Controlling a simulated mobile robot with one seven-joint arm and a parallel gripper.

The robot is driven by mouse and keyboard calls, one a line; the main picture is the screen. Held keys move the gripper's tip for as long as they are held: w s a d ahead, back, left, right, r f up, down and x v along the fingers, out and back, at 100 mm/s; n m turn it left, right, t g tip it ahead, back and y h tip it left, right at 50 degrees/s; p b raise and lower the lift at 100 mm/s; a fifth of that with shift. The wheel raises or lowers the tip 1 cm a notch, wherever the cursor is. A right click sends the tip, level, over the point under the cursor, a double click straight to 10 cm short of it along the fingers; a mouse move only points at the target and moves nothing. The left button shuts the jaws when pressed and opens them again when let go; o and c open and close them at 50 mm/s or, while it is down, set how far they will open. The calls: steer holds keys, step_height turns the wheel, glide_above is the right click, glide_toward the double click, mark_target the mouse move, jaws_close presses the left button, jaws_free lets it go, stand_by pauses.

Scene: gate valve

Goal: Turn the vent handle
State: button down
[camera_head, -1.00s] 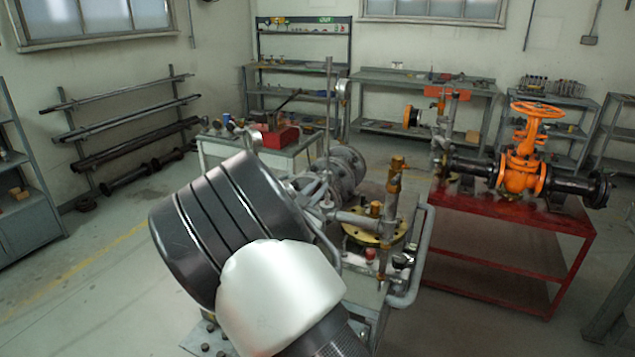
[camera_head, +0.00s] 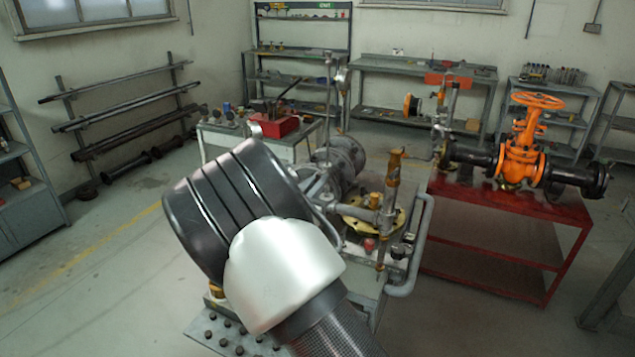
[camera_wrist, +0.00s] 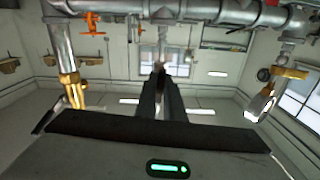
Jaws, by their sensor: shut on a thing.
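My gripper's dark fingers (camera_wrist: 160,98) stand close together in the middle of the wrist view. They are shut on a thin part at their tips, which I take for the vent handle; the fingers hide most of it. In the head view my own arm hides the gripper and this contact. A brass valve with a grey lever (camera_wrist: 262,103) hangs at the right of the wrist view, apart from the fingers. Another brass fitting (camera_wrist: 70,90) is at the left. In the head view a brass valve (camera_head: 394,168) stands upright on the pipework.
Grey pipe (camera_wrist: 215,12) crosses the top of the wrist view, near the fingers. A round brass-coloured flange (camera_head: 360,214) and a curved grey rail (camera_head: 420,250) lie right of my arm. An orange gate valve (camera_head: 520,150) stands on a red bench (camera_head: 490,250). Floor at left is clear.

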steer(key=shift+r, duration=0.1)
steer(key=c, duration=1.9)
jaws_free()
steer(key=shift+o, duration=0.2)
steer(key=shift+s, duration=0.1)
steer(key=b+v, duration=0.1)
steer(key=v, duration=1.6)
